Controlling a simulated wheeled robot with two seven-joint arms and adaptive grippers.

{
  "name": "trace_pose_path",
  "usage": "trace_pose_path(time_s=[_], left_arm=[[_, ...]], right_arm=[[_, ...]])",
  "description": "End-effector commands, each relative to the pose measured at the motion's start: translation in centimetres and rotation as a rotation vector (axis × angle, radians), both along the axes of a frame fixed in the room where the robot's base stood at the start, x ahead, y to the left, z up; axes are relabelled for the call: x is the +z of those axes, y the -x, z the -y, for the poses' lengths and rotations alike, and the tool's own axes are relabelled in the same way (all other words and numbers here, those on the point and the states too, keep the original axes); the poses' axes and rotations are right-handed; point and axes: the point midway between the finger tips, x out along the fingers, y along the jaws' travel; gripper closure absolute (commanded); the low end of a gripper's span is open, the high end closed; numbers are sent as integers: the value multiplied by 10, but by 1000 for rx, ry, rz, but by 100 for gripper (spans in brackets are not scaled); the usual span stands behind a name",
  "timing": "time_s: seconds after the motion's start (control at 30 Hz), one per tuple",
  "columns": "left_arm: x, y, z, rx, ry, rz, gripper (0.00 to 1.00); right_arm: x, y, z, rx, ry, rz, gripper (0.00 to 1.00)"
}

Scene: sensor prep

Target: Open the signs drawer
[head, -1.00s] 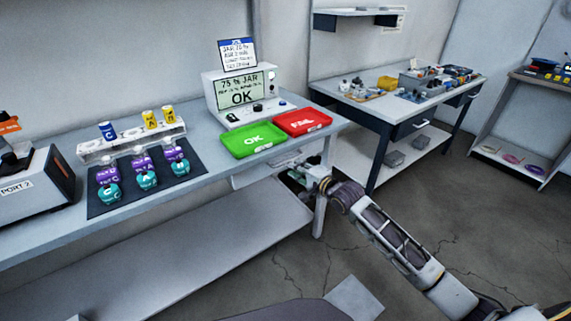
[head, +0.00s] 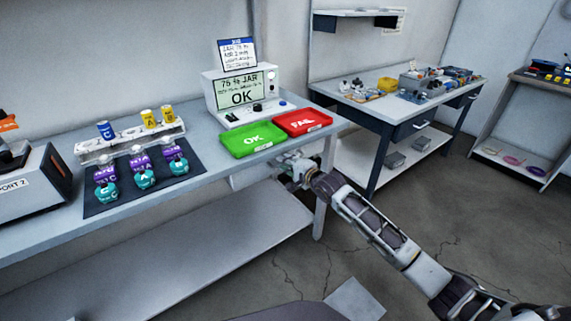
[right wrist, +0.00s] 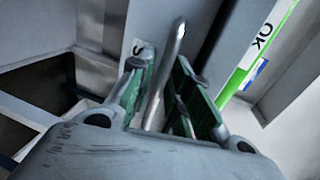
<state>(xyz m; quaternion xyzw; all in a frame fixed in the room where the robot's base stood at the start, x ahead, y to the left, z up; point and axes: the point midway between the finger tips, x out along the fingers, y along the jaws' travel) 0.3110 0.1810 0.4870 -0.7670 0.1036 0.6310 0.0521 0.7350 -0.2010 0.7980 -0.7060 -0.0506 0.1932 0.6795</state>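The signs drawer (head: 249,178) is a pale box under the right end of the near bench, largely behind my right gripper (head: 288,169) in the head view. In the right wrist view, a white label with an "S" (right wrist: 137,47) shows on its front, the rest of the word hidden. A slim metal handle (right wrist: 170,62) stands out from that front. My right gripper (right wrist: 160,78) has its green-padded fingers apart, one on each side of the handle, with a gap visible on the right side. I cannot tell whether the drawer is fully shut. My left gripper is not in view.
Above the drawer, a green OK tray (head: 252,139) and a red FAIL tray (head: 303,123) sit near the bench edge. A bench leg (head: 321,195) stands close to my right forearm. The lower shelf (head: 190,250) is clear.

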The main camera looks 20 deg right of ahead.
Motion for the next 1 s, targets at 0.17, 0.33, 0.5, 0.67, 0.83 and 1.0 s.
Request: trace_pose_path(time_s=[0.17, 0.33, 0.5, 0.67, 0.83, 1.0], left_arm=[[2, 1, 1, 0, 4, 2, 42], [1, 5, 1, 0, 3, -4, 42], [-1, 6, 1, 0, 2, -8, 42], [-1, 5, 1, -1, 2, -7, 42], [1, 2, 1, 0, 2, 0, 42], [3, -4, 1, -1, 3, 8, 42]], right_arm=[[-1, -4, -2, 0, 0, -1, 81], [-1, -5, -2, 0, 0, -1, 81], [-1, -5, -2, 0, 0, -1, 83], [-1, -5, -2, 0, 0, -1, 100], [-1, -5, -2, 0, 0, -1, 100], [-2, -5, -2, 0, 0, -1, 100]])
